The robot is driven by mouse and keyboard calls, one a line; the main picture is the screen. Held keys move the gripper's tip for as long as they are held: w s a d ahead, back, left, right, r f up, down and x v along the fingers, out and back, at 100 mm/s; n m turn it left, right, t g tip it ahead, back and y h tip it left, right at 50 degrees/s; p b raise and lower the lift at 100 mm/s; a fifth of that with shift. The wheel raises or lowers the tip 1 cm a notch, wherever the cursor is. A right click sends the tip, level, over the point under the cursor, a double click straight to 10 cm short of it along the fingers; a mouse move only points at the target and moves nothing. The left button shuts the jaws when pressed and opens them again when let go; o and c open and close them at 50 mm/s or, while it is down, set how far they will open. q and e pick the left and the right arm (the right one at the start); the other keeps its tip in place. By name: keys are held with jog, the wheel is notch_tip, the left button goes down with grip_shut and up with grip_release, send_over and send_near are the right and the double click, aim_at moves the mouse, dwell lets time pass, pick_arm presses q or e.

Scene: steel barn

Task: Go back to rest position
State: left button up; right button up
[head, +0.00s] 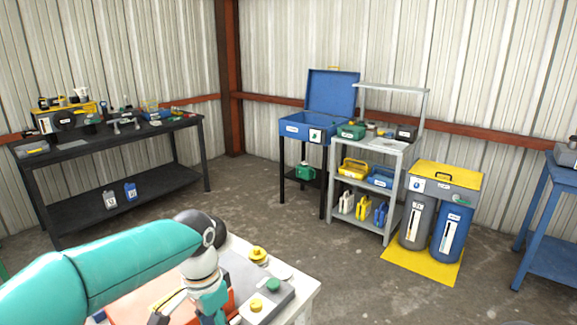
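My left arm, with its teal sleeve, comes in from the left and bends down at a dark joint over the near white table (304,300). Its wrist end runs to the bottom edge of the head view, and I cannot make out the fingers or whether they are open or shut. An orange-red surface (130,306) shows partly behind the arm. A grey box (270,301) with a green knob and a yellow knob sits to the right of the wrist. My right gripper is not in view.
A dark workbench (110,136) with tools stands at the back left. A blue open-lidded cabinet (308,126), a grey shelf cart (390,148) and two bins under a yellow lid (446,174) stand at the back right. A blue table (545,200) is far right. Concrete floor between is clear.

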pick_arm(q)
jog(key=s+d+f+n+h+b, duration=0.1)
jog(key=s+f+b, duration=0.1)
jog(key=f, duration=0.8)
jog(key=s+d+f+n+h+b, duration=0.1)
jog(key=s+f+n, duration=0.1)
jog(key=f, duration=0.7)
jog(key=s+d+f+n+h+b, duration=0.1)
jog(key=s+f+b, duration=0.15)
jog(key=f, duration=0.75)
jog(key=s+a+f+n+b, duration=0.1)
jog(key=s+f+n, duration=0.4)
jog(key=s+f, duration=0.8)
jog(key=shift+s+n+t+h+b, duration=0.3)
jog(key=shift+s+n+b, duration=0.1)
jog(key=shift+b, duration=0.3)
jog(key=shift+w, duration=0.1)
